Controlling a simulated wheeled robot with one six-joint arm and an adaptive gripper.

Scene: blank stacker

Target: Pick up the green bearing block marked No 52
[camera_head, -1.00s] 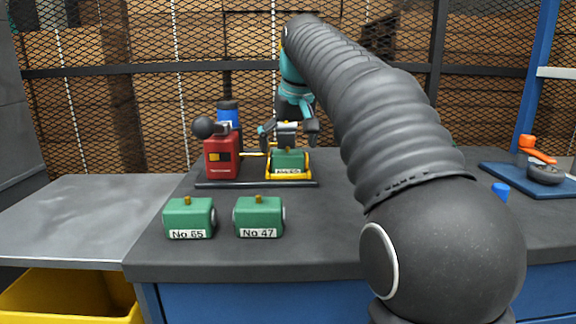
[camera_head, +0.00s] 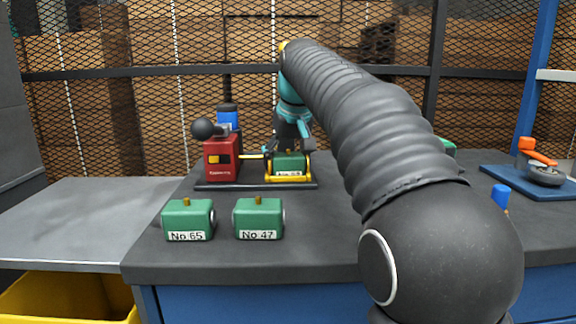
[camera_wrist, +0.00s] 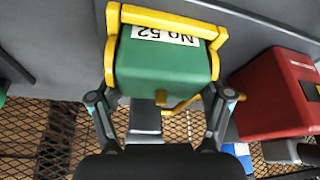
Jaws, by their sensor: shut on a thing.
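The green bearing block marked No 52 (camera_wrist: 165,62) sits within a yellow frame (camera_wrist: 112,65) in the wrist view, its label upside down. In the head view the green block (camera_head: 289,161) is in the yellow frame (camera_head: 290,179) at the middle back of the bench; its label is too small to read surely there. My gripper (camera_head: 289,153) is down at the block from above and behind. In the wrist view my gripper (camera_wrist: 163,98) has a finger on each side of the block and is shut on it. The exact contact is partly hidden.
A red machine (camera_head: 221,158) with a black knob and blue cylinder stands just left of the frame. Green blocks No 65 (camera_head: 188,219) and No 47 (camera_head: 258,218) stand in front. A blue tray (camera_head: 535,186) lies at right. My arm hides much of the bench's right half.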

